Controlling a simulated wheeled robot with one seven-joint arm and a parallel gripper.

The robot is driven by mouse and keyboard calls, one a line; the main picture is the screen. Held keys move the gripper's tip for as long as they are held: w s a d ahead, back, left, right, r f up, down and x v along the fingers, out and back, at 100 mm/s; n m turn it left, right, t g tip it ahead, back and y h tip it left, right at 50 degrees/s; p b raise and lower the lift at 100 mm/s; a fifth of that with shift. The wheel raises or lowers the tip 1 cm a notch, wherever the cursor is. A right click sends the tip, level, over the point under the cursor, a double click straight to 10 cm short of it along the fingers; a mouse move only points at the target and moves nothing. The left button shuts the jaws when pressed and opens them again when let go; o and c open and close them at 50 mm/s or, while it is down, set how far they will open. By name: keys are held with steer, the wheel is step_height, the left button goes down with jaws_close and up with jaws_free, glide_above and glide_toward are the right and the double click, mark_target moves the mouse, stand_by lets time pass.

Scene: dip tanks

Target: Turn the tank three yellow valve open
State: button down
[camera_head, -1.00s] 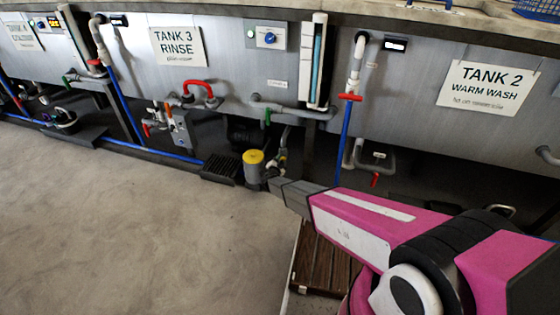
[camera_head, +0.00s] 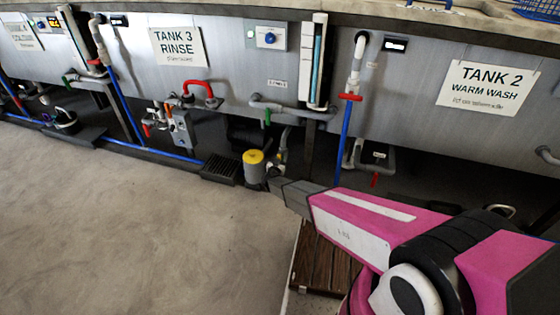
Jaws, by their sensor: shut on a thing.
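The Tank 3 sign (camera_head: 177,47) hangs on a grey tank front. To its lower right, a small valve (camera_head: 271,166) with a bit of yellow sits low on a pipe under the tank, just right of a grey canister with a yellow top (camera_head: 254,166). My gripper (camera_head: 274,181) reaches in from the right, its dark tip at this valve. It is shut on what looks like the yellow valve's handle. The fingers and handle are tiny and partly hidden, so the handle's angle cannot be told.
A red-handled pipe (camera_head: 200,89) and a small grey box with levers (camera_head: 180,128) are to the left. A black floor grate (camera_head: 221,168) lies left of the canister. A blue vertical pipe (camera_head: 344,137) stands right of my gripper. The concrete floor at left is clear.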

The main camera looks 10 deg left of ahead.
stand_by(0.5)
steer(key=c, duration=1)
jaws_free()
steer(key=shift+o, duration=0.2)
steer(key=shift+s, duration=0.1)
steer(key=s, duration=1)
steer(key=shift+s+a, duration=0.35)
steer(key=shift+a, duration=0.05)
